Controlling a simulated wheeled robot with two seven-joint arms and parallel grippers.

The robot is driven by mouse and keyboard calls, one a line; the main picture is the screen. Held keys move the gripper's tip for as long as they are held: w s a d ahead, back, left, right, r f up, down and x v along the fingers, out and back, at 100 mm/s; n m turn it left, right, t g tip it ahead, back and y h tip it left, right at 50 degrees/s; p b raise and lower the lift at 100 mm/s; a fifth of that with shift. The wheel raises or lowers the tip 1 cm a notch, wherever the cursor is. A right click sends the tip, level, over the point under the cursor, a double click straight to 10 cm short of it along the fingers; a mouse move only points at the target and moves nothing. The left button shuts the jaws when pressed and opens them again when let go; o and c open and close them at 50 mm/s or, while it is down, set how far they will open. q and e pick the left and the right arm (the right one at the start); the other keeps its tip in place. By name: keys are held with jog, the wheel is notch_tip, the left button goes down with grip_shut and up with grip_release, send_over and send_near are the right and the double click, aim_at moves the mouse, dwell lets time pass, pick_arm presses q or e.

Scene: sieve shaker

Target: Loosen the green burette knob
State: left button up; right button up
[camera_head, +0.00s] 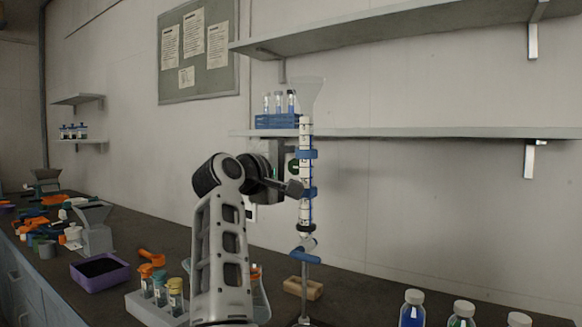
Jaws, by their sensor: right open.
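The burette (306,215) stands upright right of centre, with a funnel (308,92) on top and blue clamps (308,154) on it. A small dark round part with green on it (293,167), which looks like the green knob, sits just left of the tube and is partly hidden by my gripper. My right gripper (291,181) is open at the burette's left side, between the upper and lower clamps, its fingers pointing right. Whether it touches the knob, I cannot tell. My left gripper is not in view.
A blue tube rack (277,121) stands on the wall shelf behind the burette. A vial rack (152,312) and purple tray (101,274) are on the bench at left. A wooden block (303,288) lies near the stand.

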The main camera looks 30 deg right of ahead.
jog(key=shift+c, duration=0.3)
jog(key=c, duration=0.9)
jog(key=shift+n, duration=0.6)
jog(key=n, duration=0.4)
jog(key=shift+n, duration=0.3)
jog(key=o, duration=1)
jog(key=shift+c, duration=0.2)
jog(key=shift+a, duration=0.1)
